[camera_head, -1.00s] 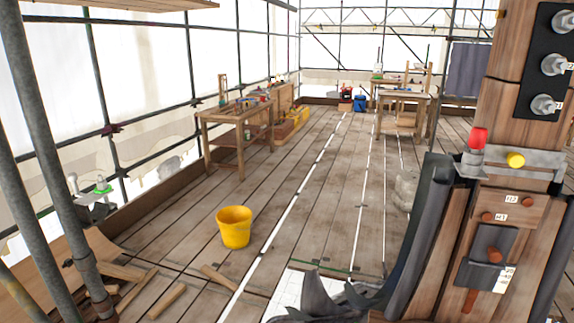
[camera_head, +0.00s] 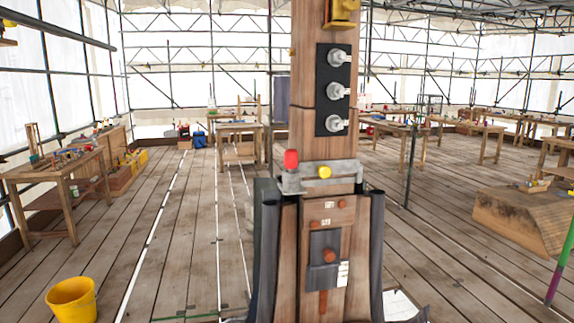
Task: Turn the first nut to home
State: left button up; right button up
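Three metal nuts sit in a column on a black plate (camera_head: 323,88) on the wooden post (camera_head: 303,130). They are the top nut (camera_head: 339,58), the middle nut (camera_head: 338,90) and the bottom nut (camera_head: 338,123). Which one is the first nut cannot be told; any marks beside them are too small to read. Below is a grey metal bracket (camera_head: 345,172) with a red knob (camera_head: 291,160) and a yellow knob (camera_head: 324,172). Neither of my grippers is in view.
A yellow bucket (camera_head: 72,300) stands on the plank floor at lower left. Workbenches stand at left (camera_head: 55,172) and behind the post (camera_head: 238,128). A sloped wooden block (camera_head: 525,215) lies at right, near a green and purple pole (camera_head: 558,265). Floor on both sides of the post is open.

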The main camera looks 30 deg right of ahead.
aim_at(331, 121)
jog(key=z, duration=1.25)
